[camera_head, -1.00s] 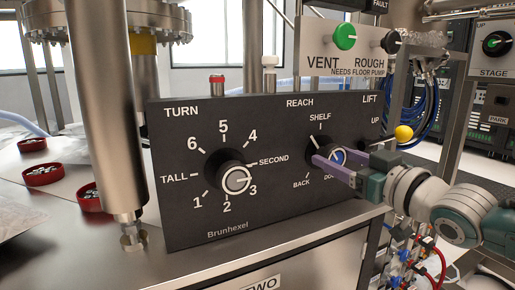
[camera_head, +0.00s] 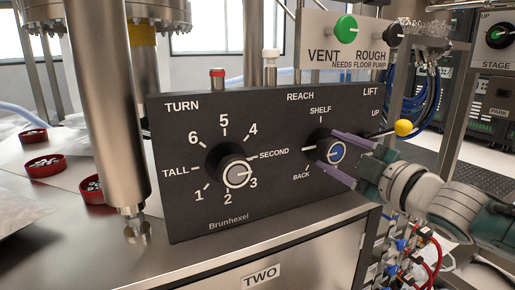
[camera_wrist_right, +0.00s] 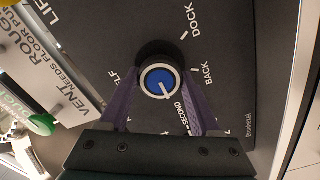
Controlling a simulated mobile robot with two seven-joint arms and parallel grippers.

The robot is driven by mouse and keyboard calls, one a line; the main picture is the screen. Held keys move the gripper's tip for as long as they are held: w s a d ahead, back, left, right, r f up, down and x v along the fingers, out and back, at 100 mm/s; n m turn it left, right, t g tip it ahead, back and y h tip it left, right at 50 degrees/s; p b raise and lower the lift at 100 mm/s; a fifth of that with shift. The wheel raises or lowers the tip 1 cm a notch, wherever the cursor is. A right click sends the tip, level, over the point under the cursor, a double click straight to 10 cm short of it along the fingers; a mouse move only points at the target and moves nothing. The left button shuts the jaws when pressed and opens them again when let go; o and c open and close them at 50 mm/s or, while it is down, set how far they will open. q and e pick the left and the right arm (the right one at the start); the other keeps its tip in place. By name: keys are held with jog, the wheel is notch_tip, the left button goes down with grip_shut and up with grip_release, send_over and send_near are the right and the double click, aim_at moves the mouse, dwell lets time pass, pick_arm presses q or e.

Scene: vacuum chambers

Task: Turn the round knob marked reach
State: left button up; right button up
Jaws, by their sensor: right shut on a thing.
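The round reach knob (camera_head: 331,151) has a blue centre with a white pointer line, on the black panel (camera_head: 200,120) under the word REACH. It also shows in the right wrist view (camera_wrist_right: 158,80), where its line points toward the SECOND label. My right gripper (camera_head: 340,158) comes from the right and is shut on this knob, with one purple finger at its upper side and one at its lower side. In the right wrist view the fingers (camera_wrist_right: 160,105) flank it. The DOCK label is hidden in the head view by the gripper. My left gripper is not in view.
A yellow ball (camera_head: 403,128) at the LIFT side is close above my right gripper. A steel column (camera_head: 108,100) stands at left; red dishes (camera_head: 43,162) lie behind it.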

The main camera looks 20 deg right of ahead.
jog(key=n+b, duration=0.1)
jog(key=n, duration=0.4)
jog(key=shift+n, duration=0.3)
jog(key=n+b, duration=0.1)
jog(key=n, duration=0.4)
jog(key=shift+f+n, duration=0.1)
jog(key=shift+n, duration=0.3)
jog(key=shift+b, duration=0.3)
jog(key=o, duration=1.4)
jog(key=shift+c, duration=0.2)
jog(key=shift+s, duration=0.4)
jog(key=s+p, duration=0.2)
jog(key=s, duration=0.7)
jog(key=shift+d, duration=0.35)
